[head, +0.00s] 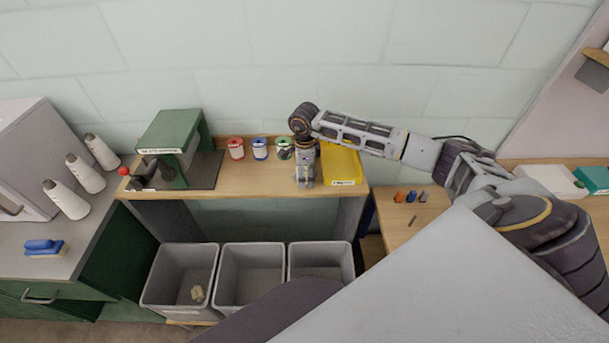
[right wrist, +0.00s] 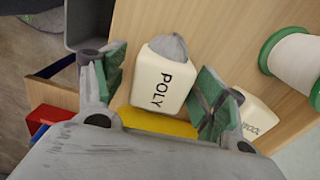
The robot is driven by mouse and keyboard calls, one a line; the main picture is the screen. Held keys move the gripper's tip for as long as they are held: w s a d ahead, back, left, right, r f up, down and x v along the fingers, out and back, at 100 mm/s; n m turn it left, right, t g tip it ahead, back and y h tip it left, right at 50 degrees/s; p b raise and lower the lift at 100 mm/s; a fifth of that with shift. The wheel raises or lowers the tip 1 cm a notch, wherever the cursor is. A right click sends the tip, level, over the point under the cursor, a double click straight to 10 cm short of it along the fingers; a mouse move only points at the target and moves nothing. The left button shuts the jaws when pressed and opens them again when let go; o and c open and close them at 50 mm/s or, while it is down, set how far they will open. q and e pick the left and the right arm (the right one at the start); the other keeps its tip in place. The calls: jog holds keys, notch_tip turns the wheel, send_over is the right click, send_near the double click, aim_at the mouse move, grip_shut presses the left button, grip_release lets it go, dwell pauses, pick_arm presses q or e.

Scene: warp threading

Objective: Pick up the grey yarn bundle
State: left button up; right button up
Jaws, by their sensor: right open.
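In the right wrist view, a grey yarn bundle (right wrist: 169,47) shows with a cream block-shaped label or wrap (right wrist: 160,80) reading "POLY". It lies between the two green-padded fingers of my right gripper (right wrist: 160,88). The gripper is open, and there is visible space beside the cream wrap on both sides. In the head view my right gripper (head: 305,178) points down over the wooden shelf top, left of the yellow tray (head: 342,166). The bundle is not distinguishable there, hidden by the gripper. My left gripper is not in view.
A second cream label (right wrist: 258,112) is partly hidden behind the right finger. A white spool with green flanges (right wrist: 294,62) stands nearby. Grey bins (head: 253,272) sit below.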

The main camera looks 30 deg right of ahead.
jog(key=c, duration=1)
jog(key=shift+r+b, duration=0.85)
jog(key=shift+r, duration=4.15)
